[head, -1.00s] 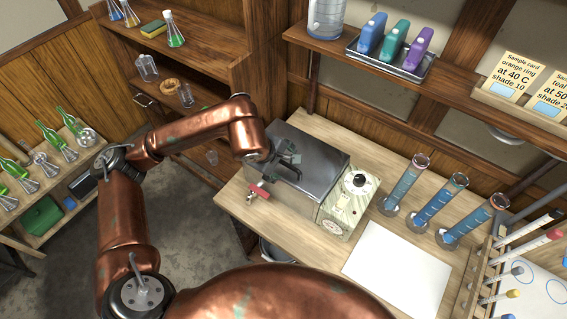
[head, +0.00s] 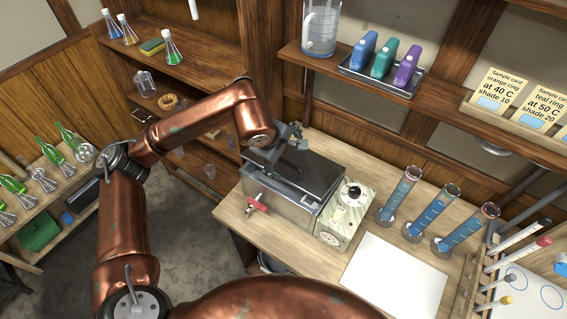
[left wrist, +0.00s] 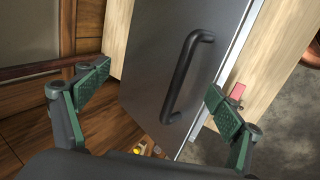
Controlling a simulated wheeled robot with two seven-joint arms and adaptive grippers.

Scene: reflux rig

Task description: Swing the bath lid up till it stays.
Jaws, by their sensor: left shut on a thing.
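The bath (head: 280,197) is a grey metal box on the bench, with a red-handled tap (head: 257,204) on its front. Its dark metal lid (head: 318,172) covers the top; I cannot tell whether it is slightly raised. In the left wrist view the lid (left wrist: 150,70) carries a black bar handle (left wrist: 184,75). My left gripper (head: 287,152) is over the lid. In the wrist view its green-padded fingers (left wrist: 160,98) stand wide apart on either side of the handle. The exact contact is unclear. My right gripper is not in view.
A control box (head: 345,212) with a dial adjoins the bath on the right. Several blue-filled cylinders (head: 430,210) stand beyond it. A white sheet (head: 395,275) lies on the bench front. A shelf (head: 400,85) with bottles hangs above the bench at the back.

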